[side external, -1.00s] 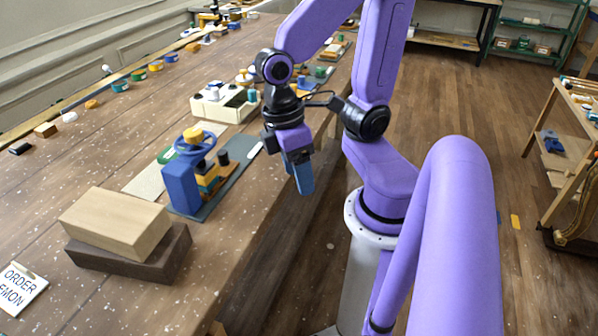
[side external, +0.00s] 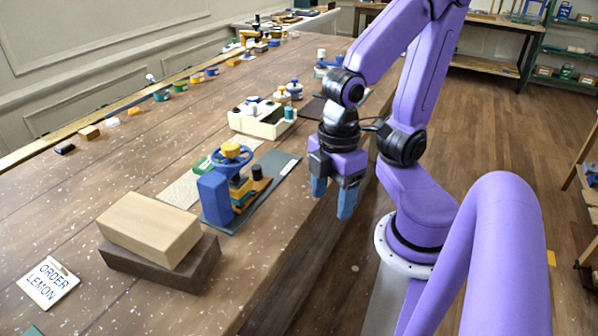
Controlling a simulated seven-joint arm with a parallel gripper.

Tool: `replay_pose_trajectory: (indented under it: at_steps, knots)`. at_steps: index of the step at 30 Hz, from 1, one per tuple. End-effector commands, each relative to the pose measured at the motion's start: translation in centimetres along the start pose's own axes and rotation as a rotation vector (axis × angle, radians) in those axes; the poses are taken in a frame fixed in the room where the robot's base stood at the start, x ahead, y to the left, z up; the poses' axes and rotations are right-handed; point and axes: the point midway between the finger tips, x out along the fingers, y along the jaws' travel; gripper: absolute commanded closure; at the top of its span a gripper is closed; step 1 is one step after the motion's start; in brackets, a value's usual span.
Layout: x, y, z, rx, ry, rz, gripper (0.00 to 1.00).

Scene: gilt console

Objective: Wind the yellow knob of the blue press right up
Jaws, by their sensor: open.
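The blue press (side external: 215,198) stands upright on a dark grey mat (side external: 273,180) near the table's front edge. Its yellow knob (side external: 231,150) sits on top, at a blue handwheel (side external: 229,160). A yellow and brown part and a small black cylinder show on the press's right side. My gripper (side external: 332,200) is open and empty, with its blue fingers pointing down. In the picture it is to the right of the press, apart from it, by the table's edge. How far the knob is wound cannot be told.
Two stacked blocks, light wood (side external: 150,228) on dark brown (side external: 160,262), stand left of the press. A white card reading ORDER LEMON (side external: 48,282) lies at the front left. A cream tray (side external: 263,121) with small pieces stands behind. Several small coloured pieces line the far edge.

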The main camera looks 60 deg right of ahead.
Motion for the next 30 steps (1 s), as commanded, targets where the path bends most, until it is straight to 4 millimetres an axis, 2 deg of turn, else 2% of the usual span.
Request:
replay_pose_trajectory:
  at_steps: [5, 8, 19, 30]
  knots:
    - [-0.6, 0.8, -1.0, 0.092, 0.001, 0.001, 0.36]
    - [-1.4, 1.9, -2.4, 0.234, 0.0, 0.002, 0.36]
    - [-5.4, 7.5, -8.1, 0.911, -0.001, 0.009, 0.36]
    - [-9.6, 12.8, -11.9, 1.588, -0.002, 0.017, 0.36]
